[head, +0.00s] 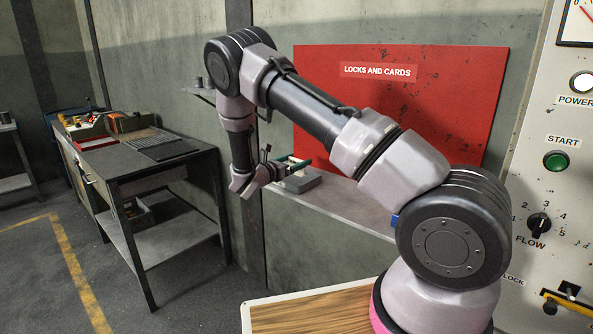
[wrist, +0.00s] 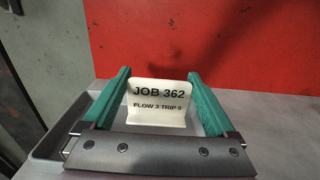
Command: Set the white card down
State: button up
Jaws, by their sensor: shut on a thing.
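The white card (wrist: 158,104) stands upright in the wrist view and reads "JOB 362" and "FLOW 3 TRIP 5". My gripper (wrist: 159,78) has its green fingers shut on the card, one at each side edge. In the head view my gripper (head: 292,163) is low over the grey shelf under the red board, near the shelf's left end. The card is too small to make out surely there. I cannot tell whether its lower edge touches anything.
A grey tray (wrist: 50,146) lies under and around my gripper on the shelf (head: 345,201). The red "LOCKS AND CARDS" board (head: 440,95) stands close behind. A control panel (head: 545,200) is at far right, a workbench (head: 165,170) at left.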

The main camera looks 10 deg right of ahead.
jog(key=shift+f, duration=1.55)
jog(key=shift+f, duration=0.2)
